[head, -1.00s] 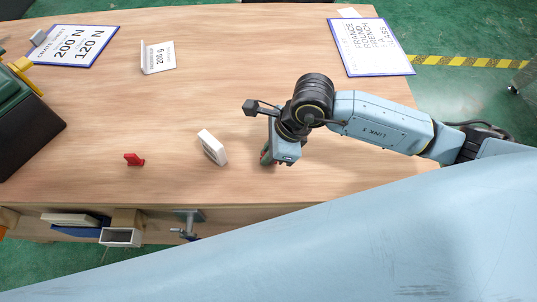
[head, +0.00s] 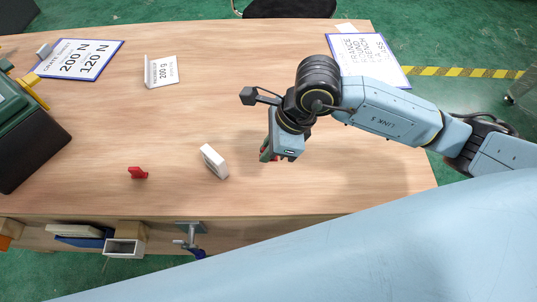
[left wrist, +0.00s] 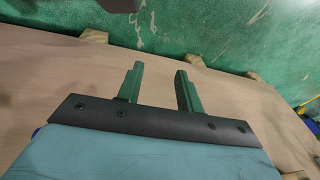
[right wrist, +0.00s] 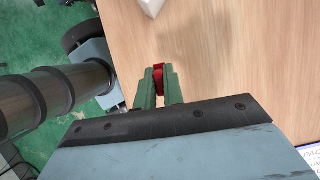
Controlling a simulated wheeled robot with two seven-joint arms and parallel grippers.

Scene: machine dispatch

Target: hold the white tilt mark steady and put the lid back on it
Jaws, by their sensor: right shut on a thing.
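The white tilt mark (head: 214,162) is a small white block standing on the wooden table, left of my right gripper. Part of a white thing (right wrist: 151,7) shows at the top of the right wrist view. My right gripper (head: 266,156) points down near it, apart from it. In the right wrist view its green fingers (right wrist: 159,76) are shut on a small red piece (right wrist: 158,80); whether this is the lid I cannot tell. Another red piece (head: 138,173) lies on the table farther left. My left gripper (left wrist: 160,78) is open and empty in its wrist view.
Blue-edged sheets lie at the back left (head: 79,60) and back right (head: 390,76). A green and black container (head: 30,150) is at left. A clamp (head: 190,236) sits at the front edge.

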